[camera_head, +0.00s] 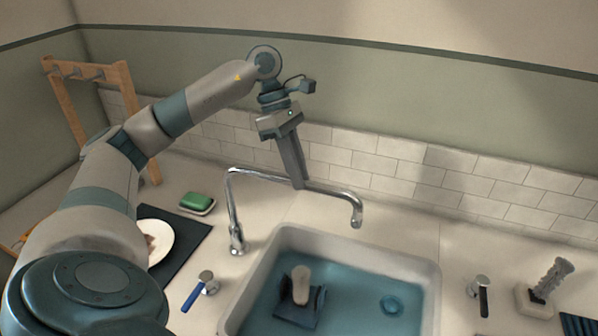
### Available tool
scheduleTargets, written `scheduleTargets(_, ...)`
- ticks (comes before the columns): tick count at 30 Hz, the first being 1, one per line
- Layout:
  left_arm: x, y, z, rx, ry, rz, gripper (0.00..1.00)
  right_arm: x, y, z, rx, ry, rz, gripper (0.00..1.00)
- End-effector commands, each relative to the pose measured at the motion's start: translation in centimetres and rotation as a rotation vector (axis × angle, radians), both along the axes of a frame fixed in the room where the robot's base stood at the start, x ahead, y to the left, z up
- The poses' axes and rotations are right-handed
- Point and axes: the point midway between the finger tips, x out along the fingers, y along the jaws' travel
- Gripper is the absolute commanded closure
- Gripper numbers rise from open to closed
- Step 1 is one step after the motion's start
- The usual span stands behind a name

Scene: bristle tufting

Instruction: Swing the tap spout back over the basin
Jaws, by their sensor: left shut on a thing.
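The chrome tap (236,238) stands on the counter to the left of the basin (264,268). Its spout (340,191) runs to the right from the top of the riser and bends down at its end. In the picture the tip sits just above the basin's back rim; whether it is over the counter or the rim is hard to tell. My left gripper (298,184) reaches down from above and is shut on the middle of the spout. The fingertips partly hide the spout there. My right gripper is not in view.
Blue water fills the basin, with a dark blue item bearing a pale block (300,285) and a drain ring (391,305). A blue lever (194,296) and a black lever (483,300) flank it. Green soap (197,202), a plate (158,240) and a brush (551,279) stand farther out.

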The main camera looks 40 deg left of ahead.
Motion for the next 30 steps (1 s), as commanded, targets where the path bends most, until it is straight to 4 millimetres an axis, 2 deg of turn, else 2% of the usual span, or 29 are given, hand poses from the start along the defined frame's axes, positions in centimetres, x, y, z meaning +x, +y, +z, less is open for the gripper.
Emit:
scheduleTargets(3,-0.2,-0.1,0.0,0.001,0.003,-0.007,1.0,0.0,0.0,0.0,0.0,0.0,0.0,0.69)
scheduleTargets(4,-0.2,-0.1,0.0,0.0,0.004,-0.007,0.75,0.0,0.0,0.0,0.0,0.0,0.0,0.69)
scheduleTargets(6,-0.2,-0.1,0.0,0.001,0.004,-0.006,0.64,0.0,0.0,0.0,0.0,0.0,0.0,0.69)
scheduleTargets(20,0.0,0.2,0.4,0.0,0.0,-0.001,0.64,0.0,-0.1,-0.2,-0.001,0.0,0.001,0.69)
scheduleTargets(26,0.1,1.0,2.1,-0.001,-0.002,0.0,0.64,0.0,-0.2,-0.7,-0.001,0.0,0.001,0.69)
scheduleTargets(30,0.2,1.8,4.0,-0.001,-0.002,0.0,0.64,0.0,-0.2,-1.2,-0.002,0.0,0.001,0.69)
